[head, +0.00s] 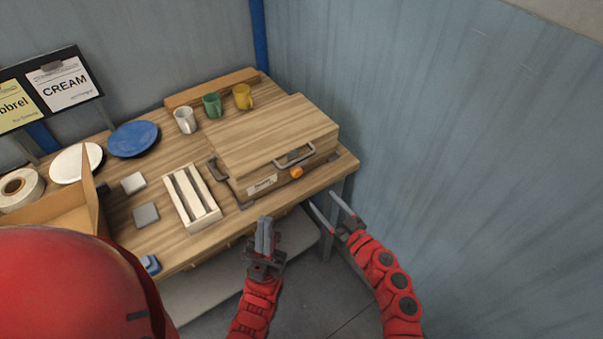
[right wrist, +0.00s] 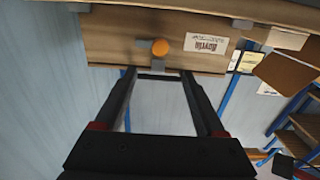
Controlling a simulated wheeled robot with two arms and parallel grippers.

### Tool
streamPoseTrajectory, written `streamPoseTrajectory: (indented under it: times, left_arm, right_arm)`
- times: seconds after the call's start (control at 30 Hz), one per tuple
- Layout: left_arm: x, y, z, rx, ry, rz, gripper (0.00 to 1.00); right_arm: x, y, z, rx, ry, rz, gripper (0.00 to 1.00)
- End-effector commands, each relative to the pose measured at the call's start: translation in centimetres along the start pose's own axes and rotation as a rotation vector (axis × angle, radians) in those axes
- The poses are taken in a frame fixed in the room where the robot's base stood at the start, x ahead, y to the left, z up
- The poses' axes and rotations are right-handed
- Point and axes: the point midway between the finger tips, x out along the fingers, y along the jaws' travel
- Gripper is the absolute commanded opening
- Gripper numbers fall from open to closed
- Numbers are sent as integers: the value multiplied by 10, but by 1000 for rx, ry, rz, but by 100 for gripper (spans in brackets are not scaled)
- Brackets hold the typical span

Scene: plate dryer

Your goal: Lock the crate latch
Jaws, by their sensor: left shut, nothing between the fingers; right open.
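The wooden crate (head: 322,150) stands at the right end of the table with its lid (head: 270,130) lying over it. A grey handle (head: 295,157) is on the lid's front edge. An orange latch knob (head: 296,172) is on the crate's front below the handle; it also shows in the right wrist view (right wrist: 160,47) on a small grey plate. I cannot tell whether the latch is engaged. My right gripper (head: 323,202) is open and empty, in front of and below the knob; its fingers (right wrist: 158,75) point toward the crate front. My left gripper (head: 265,222) is shut and empty, before the table's front edge.
A white slatted rack (head: 191,197) stands left of the crate. White, green (head: 212,105) and yellow mugs stand behind. A blue plate (head: 134,139), white plate (head: 76,163) and cardboard box (head: 60,212) are further left. A blue-grey wall (head: 450,150) closes off the right side.

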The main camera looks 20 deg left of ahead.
Motion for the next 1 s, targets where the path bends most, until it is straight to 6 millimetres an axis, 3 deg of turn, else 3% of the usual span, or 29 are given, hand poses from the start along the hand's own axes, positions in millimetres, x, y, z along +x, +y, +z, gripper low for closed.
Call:
streamPoseTrajectory:
  times: [0.23,0.5,0.7,0.97,1.0]
  left_arm:
    - [-2,0,0,0,0,0,0]
    - [-14,1,2,0,0,0,0]
    - [-17,1,3,0,0,0,0]
    - [-17,1,3,0,0,0,0]
    - [-17,1,3,0,0,0,0]
  right_arm:
    - [62,0,-1,2,4,-3,72]
    - [107,0,2,1,2,-1,72]
    - [120,-1,2,1,-1,-2,72]
    - [121,-2,1,1,-1,-2,72]
    - [121,-2,0,1,-1,-2,69]
